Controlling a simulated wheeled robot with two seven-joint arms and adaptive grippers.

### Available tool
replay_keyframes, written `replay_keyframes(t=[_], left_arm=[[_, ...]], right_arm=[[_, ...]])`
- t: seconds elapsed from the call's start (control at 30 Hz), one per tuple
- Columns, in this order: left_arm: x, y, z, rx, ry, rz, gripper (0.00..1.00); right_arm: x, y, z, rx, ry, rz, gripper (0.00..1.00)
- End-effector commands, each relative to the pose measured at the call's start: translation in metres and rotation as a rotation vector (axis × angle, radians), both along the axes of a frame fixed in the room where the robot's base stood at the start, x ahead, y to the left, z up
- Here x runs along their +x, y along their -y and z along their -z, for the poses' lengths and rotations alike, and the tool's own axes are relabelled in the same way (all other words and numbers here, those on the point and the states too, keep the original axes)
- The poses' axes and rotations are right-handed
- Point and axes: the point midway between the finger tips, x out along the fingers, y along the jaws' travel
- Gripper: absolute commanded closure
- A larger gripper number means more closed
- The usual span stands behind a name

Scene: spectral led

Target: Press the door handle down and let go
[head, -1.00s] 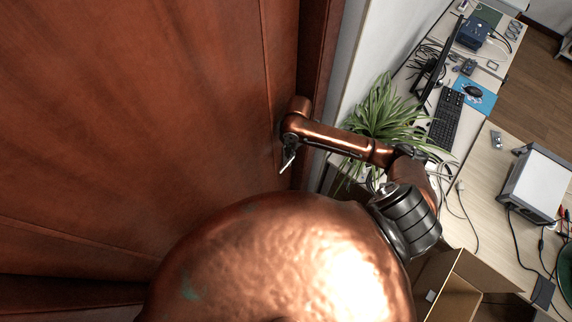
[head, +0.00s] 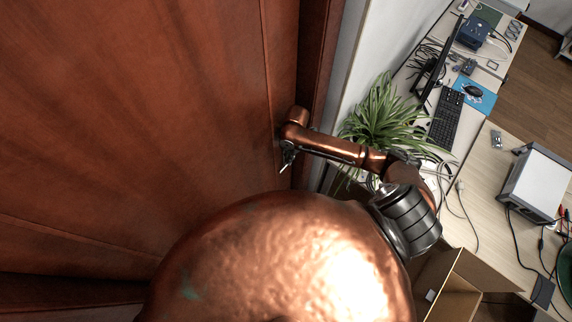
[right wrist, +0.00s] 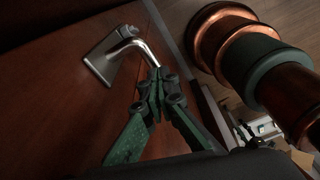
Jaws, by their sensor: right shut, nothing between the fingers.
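The brown door fills the left of the head view. Its silver handle (head: 283,167) shows there only as a short piece below my right gripper (head: 288,152), which is small and dark at the end of my copper arm. In the right wrist view the handle (right wrist: 145,48) has a square plate on the door and a bent lever. My green right gripper (right wrist: 158,76) is shut and empty, its fingertips at the lever's free end. They look to be touching or very close; I cannot tell which. My left gripper is not in view.
A door frame (head: 319,75) stands just right of the handle. Beyond it are a green plant (head: 380,118), a desk with a keyboard (head: 446,118), and a device (head: 537,188). An open cardboard box (head: 459,285) stands at lower right.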

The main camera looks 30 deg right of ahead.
Motion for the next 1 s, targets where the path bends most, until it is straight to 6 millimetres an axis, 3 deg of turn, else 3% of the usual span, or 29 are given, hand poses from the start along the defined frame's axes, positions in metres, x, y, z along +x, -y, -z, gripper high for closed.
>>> replay_keyframes(t=[0.2, 0.67, 0.9, 1.0], left_arm=[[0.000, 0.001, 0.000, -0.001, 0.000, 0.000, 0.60], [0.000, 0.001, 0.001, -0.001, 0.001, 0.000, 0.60], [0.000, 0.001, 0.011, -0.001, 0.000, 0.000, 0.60], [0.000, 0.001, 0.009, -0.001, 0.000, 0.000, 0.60]], right_arm=[[0.000, -0.001, 0.013, 0.000, 0.000, 0.001, 1.00], [-0.001, -0.002, 0.017, 0.000, -0.002, 0.001, 1.00], [-0.002, -0.001, 0.040, -0.002, -0.004, 0.001, 1.00], [-0.002, -0.001, 0.039, 0.000, -0.003, 0.001, 1.00]])
